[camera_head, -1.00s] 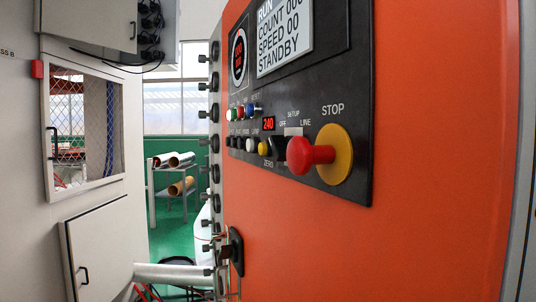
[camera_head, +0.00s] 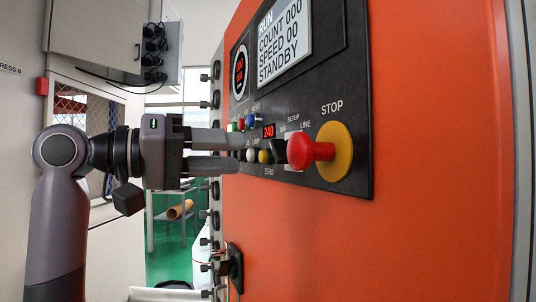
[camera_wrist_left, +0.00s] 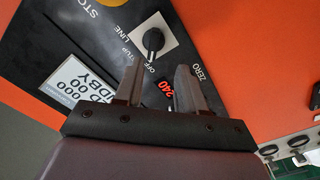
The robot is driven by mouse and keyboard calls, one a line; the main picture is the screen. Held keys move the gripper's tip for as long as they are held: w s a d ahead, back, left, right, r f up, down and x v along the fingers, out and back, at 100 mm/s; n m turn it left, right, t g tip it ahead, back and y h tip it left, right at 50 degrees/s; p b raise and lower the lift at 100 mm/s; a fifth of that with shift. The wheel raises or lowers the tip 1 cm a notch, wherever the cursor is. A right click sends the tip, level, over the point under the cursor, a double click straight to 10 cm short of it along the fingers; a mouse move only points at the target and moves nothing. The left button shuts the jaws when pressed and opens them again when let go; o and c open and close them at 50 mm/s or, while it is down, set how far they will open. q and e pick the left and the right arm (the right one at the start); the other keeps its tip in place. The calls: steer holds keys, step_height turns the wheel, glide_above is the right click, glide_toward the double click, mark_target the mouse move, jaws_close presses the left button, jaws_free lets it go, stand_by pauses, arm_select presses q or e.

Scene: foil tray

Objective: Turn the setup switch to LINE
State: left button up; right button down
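The setup switch is a black knob (camera_wrist_left: 153,40) on a pale square plate (camera_wrist_left: 171,31), between the OFF and LINE labels in the left wrist view. Its handle appears to point towards OFF. In the head view the switch (camera_head: 279,149) is partly hidden behind the red stop button. My left gripper (camera_head: 241,151) is open and empty, in front of the panel and to the left of the switch. In the left wrist view its fingers (camera_wrist_left: 158,78) are spread apart, with the knob beyond them and no visible contact. My right gripper is not in view.
The red stop button (camera_head: 310,152) on its yellow disc (camera_head: 336,152) juts out just right of the switch. A red 240 display (camera_head: 268,131) and small coloured buttons lie to its left. The black panel (camera_head: 355,100) is on an orange cabinet (camera_head: 430,200).

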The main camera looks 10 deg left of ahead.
mark_target(272, 148)
arm_select(q)
steer(key=x, duration=0.4)
steer(key=p+x, duration=0.1)
steer(key=x, duration=0.1)
steer(key=shift+d+r, duration=0.4)
steer(key=shift+d, duration=0.15)
jaws_close()
